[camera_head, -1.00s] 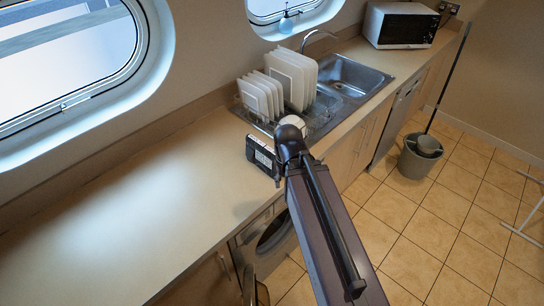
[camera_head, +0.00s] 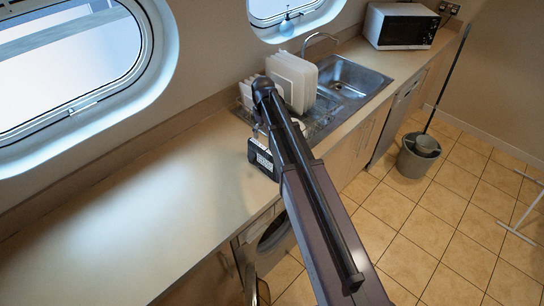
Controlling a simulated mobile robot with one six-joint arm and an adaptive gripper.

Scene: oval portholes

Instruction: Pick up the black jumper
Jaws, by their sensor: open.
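I cannot make out a black jumper in this view. My arm (camera_head: 318,210) reaches up from the bottom, across the counter edge, and its dark far joint (camera_head: 263,88) shows in front of the dish rack. My gripper is not visible; the arm's end is hidden behind its own links. A small black box with a light panel (camera_head: 262,160) is at the counter's front edge, beside my arm. I cannot tell what it is.
The counter (camera_head: 120,220) is clear on the left. White plates (camera_head: 293,75) stand in a rack beside the sink (camera_head: 350,78). A microwave (camera_head: 400,26) is at the far end. A front-loading washing machine (camera_head: 275,238) is below. A mop bucket (camera_head: 418,155) stands on the tiled floor.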

